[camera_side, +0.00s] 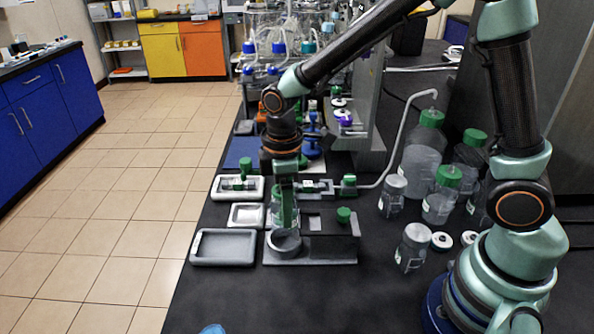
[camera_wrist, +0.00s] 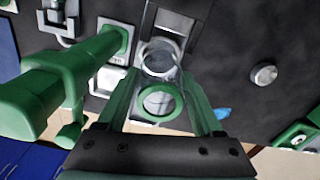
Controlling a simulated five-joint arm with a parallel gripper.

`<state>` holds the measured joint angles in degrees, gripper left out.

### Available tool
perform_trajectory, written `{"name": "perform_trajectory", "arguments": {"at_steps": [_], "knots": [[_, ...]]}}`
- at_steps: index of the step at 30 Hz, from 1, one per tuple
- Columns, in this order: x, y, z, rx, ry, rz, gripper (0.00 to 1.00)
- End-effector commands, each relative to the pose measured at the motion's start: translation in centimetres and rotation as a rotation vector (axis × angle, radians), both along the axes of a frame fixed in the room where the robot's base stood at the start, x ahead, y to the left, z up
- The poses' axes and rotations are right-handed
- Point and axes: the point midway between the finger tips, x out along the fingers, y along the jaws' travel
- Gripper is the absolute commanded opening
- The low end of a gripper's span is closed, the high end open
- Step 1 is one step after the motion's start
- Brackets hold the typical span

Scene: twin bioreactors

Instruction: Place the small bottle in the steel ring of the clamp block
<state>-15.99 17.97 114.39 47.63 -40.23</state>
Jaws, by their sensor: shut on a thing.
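My gripper (camera_side: 284,208) points down in the side view, shut on the small clear bottle (camera_side: 275,207). The bottle looks upright, held just behind and above the steel ring (camera_side: 284,243) in this view. The ring is on the left front of the grey clamp block (camera_side: 335,250). In the wrist view, the green fingers of my gripper (camera_wrist: 160,108) flank the bottle's round green rim (camera_wrist: 162,87). The steel ring (camera_wrist: 165,43) shows just beyond it. The fingers hide part of the bottle in the side view, and its exact height over the ring is unclear.
A grey tray (camera_side: 222,248) lies left of the block, with smaller white trays behind it. A green knob (camera_side: 343,214) stands on the block. Several green-capped bottles (camera_side: 440,195) and jars stand to the right. The bench in front of the block is clear.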

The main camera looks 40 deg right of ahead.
Motion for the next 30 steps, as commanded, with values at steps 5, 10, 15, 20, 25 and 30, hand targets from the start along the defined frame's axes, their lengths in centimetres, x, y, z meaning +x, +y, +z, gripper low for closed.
{"name": "perform_trajectory", "arguments": {"at_steps": [5,10,15,20,25,30], "knots": [[0.0,0.0,-1.8,0.000,0.000,0.001,0.08],[-0.1,0.0,-3.6,-0.001,0.004,0.001,0.08],[0.0,0.0,-5.5,0.000,0.001,0.001,0.08],[0.0,0.0,-5.7,0.000,-0.001,0.001,0.08],[0.0,0.0,-5.8,0.000,0.000,0.001,0.08],[0.0,0.0,-6.0,0.001,-0.001,0.001,0.98]]}}
